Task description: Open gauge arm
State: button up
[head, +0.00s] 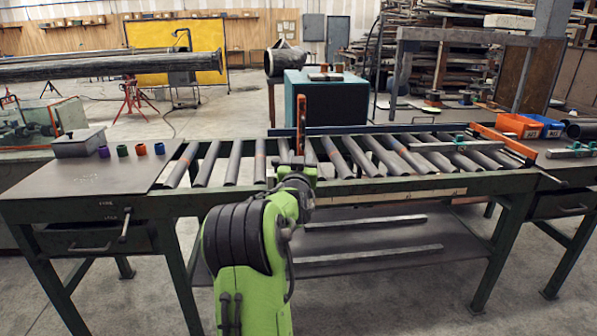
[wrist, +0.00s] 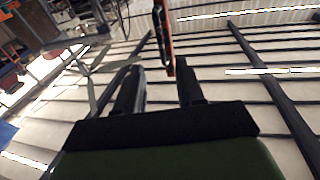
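An orange upright arm (head: 301,122), which looks like the gauge arm, stands at the blue rail (head: 345,130) behind the rollers. In the wrist view the orange arm (wrist: 163,32) shows a dark slotted face and reaches down to between my fingertips, closer to the right finger. My gripper (wrist: 158,68) has its two black fingers apart, with a gap on both sides of the orange arm. In the head view my gripper (head: 297,168) is just in front of and below the orange arm. My own wrist hides the arm's lower end there.
The roller conveyor (head: 235,162) spans the bench. On the left table (head: 90,172) are a grey box (head: 78,143) and several small coloured cups. A lower shelf lies underneath.

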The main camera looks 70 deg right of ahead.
jog(key=v, duration=0.5)
jog(key=shift+s+a, duration=0.1)
jog(key=shift+a, duration=0.2)
jog(key=w+a+n+t+y, duration=0.25)
jog(key=w+a+y, duration=0.25)
jog(key=w+a, duration=0.45)
jog(key=w+a+f+n+t+y, duration=0.15)
jog(key=a+y, duration=0.25)
jog(key=a, duration=0.7)
jog(key=w+a+f+n+y, duration=0.2)
jog(key=w+a+n+y, duration=0.1)
jog(key=a, duration=0.8)
jog(key=s+a+f+n+g+y, duration=0.2)
jog(key=s+a+f+n+y, duration=0.15)
jog(key=s+a, duration=0.55)
jog(key=s+a+f+n+g+y, duration=0.1)
jog(key=s+a+f+n+y, duration=0.35)
jog(key=a, duration=0.85)
notch_tip(320, 180, up, 18)
jog(key=s+h+p, duration=0.1)
jog(key=p, duration=1.5)
jog(key=shift+s+g+p, duration=0.3)
jog(key=shift+s+g, duration=0.1)
